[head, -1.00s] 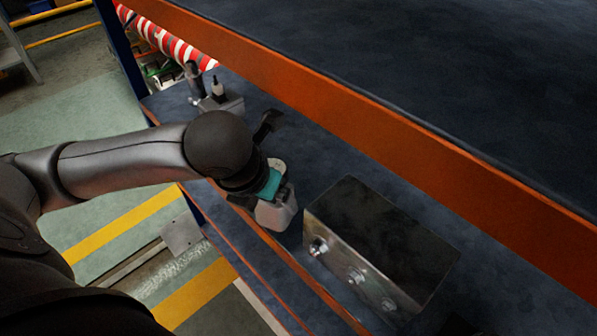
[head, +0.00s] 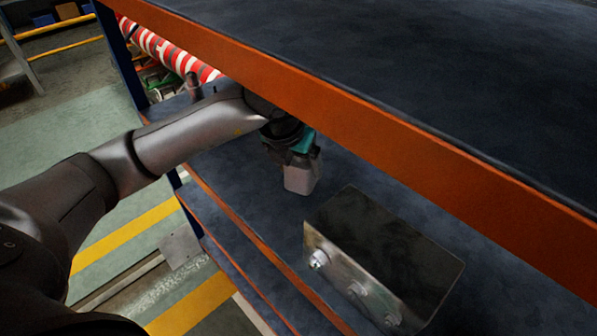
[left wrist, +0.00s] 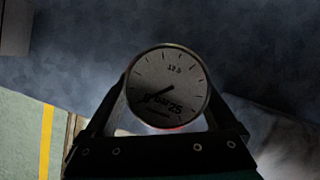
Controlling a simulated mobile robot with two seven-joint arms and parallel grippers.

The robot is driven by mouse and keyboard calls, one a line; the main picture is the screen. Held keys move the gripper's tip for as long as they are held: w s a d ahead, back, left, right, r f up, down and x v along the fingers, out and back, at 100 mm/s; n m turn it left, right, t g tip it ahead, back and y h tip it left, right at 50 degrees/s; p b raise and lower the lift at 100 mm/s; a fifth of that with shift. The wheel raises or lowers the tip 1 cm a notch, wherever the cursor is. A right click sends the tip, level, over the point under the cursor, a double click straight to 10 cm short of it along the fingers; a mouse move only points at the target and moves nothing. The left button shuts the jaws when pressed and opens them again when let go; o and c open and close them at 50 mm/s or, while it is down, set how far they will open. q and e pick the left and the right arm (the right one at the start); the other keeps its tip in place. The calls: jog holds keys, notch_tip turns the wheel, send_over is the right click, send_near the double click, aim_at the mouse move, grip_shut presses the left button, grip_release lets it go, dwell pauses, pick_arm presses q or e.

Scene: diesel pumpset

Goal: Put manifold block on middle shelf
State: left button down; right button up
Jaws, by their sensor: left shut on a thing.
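In the left wrist view a round gauge dial (left wrist: 168,88) sits between the two dark fingers of the left gripper (left wrist: 165,105) and hides what is beneath. The held block is over the dark blue middle shelf (head: 243,178), under the upper shelf's orange edge; I cannot tell whether it touches the surface. My right gripper is not in view.
A large metal box (head: 385,250) with round fittings on its side stands close to the right of the held block. The upper shelf (head: 400,80) with its orange edge (head: 330,100) overhangs the wrist. Bare shelf lies left of the block.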

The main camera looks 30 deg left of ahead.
aim_at(298, 174)
pick_arm(q)
jog(key=shift+w, duration=0.4)
jog(key=shift+f, duration=1.7)
grip_release()
jog(key=shift+s+f, duration=0.1)
jog(key=shift+f, duration=0.05)
